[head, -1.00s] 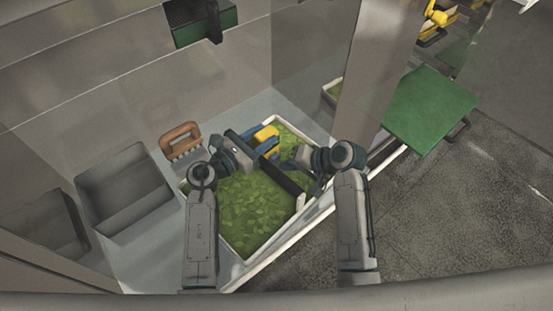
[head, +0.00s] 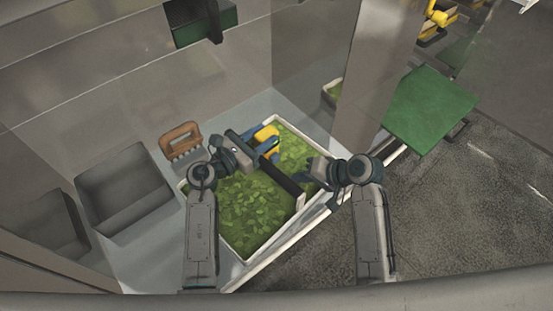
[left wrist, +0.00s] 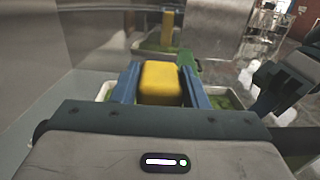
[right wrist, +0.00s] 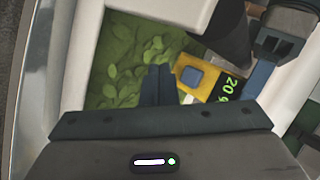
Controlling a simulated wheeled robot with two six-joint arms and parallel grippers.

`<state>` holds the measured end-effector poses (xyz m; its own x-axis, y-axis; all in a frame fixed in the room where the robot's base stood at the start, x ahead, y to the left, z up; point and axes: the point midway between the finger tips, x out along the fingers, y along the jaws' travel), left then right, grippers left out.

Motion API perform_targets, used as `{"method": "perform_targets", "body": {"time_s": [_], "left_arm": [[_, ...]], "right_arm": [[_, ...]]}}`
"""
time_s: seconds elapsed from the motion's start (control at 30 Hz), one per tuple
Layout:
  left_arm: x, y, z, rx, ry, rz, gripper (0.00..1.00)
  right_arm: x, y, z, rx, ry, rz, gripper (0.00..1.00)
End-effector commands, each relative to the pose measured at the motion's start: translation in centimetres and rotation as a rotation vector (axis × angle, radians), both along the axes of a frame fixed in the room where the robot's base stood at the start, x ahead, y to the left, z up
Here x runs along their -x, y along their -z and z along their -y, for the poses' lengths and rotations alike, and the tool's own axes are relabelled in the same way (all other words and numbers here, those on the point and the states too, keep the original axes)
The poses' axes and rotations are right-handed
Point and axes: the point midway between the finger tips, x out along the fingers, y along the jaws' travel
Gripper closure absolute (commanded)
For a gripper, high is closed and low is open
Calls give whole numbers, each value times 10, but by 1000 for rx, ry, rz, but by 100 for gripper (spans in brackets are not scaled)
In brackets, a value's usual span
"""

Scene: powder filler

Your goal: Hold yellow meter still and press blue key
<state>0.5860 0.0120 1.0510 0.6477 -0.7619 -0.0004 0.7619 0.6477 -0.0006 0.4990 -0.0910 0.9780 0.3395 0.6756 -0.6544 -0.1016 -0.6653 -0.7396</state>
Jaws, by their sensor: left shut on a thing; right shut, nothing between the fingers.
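The yellow meter (head: 269,151) is over the green-filled tray. My left gripper (head: 262,144) is shut on it; in the left wrist view the blue fingers press on both sides of the yellow body (left wrist: 161,82). In the right wrist view the meter (right wrist: 196,98) shows its face, with a blue key (right wrist: 191,77) and a dark display with green digits (right wrist: 228,92). My right gripper (right wrist: 158,72) is shut and empty, its fingertips left of the blue key and apart from it in that view. In the head view it is right of the meter.
The white-rimmed tray (head: 240,250) holds green leaves and has a dark bar (head: 284,180) across it. A brown-handled brush (head: 180,138) and a grey bin (head: 125,190) are to the left. Clear panels stand around. A green surface (head: 428,108) is to the right.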

Motion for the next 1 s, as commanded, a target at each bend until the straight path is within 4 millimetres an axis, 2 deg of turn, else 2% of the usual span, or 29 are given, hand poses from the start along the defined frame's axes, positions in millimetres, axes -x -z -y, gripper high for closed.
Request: {"method": "perform_targets", "body": {"time_s": [0.4, 0.43, 0.53, 0.87, 1.0], "left_arm": [[0, 0, 0, 0, 0, 0, 90], [0, 0, 0, 0, 0, 0, 54], [0, 0, 0, 0, 0, 0, 35], [2, 0, -2, -1, -1, 0, 35], [12, 1, -14, -3, -1, 0, 35]], "right_arm": [[0, 0, 0, 0, 0, 0, 100], [0, 0, 0, 0, 0, 0, 100], [0, 0, 0, 0, 0, 0, 100], [0, 0, 0, 0, 0, 0, 100], [0, 0, 0, 0, 0, 0, 100]]}}
